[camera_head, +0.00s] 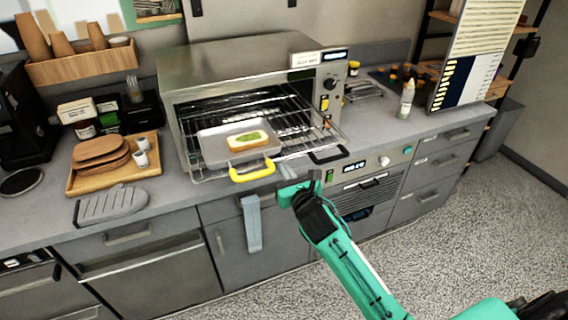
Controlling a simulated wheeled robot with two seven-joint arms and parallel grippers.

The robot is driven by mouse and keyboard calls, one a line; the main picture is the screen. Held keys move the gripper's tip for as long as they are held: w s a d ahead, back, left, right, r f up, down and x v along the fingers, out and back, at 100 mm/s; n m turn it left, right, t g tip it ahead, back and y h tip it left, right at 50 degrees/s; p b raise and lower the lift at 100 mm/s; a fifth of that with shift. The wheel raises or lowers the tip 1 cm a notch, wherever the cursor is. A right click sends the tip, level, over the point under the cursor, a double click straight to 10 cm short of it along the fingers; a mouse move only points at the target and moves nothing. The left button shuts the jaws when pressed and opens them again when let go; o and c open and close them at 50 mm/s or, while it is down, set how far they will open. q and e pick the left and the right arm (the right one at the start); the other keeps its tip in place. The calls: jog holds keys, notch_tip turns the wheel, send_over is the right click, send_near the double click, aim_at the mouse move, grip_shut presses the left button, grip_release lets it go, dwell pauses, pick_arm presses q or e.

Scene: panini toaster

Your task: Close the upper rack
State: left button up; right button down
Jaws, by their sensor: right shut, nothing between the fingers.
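The steel toaster (255,68) stands on the counter with its front open. A wire rack (297,125) sticks out of its opening toward me. A grey tray (212,150) rests on the rack and holds a slice of bread with a green topping (248,141). A yellow handle (251,172) is at the front left and a black handle (328,154) at the front right; I cannot tell which rack level each belongs to. My right gripper (299,187) is shut and empty, just in front of and below the two handles, apparently apart from them. My left gripper is out of view.
A wooden tray (83,183) with boards and cups and a grey oven mitt (110,204) lie left of the toaster. A bottle (406,99) stands at the right. A grey cloth (251,224) hangs on the counter front beside my right gripper.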

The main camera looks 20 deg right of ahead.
jog(key=shift+w, duration=0.7)
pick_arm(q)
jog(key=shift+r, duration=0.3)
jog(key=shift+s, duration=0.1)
pick_arm(e)
jog(key=shift+w, duration=0.1)
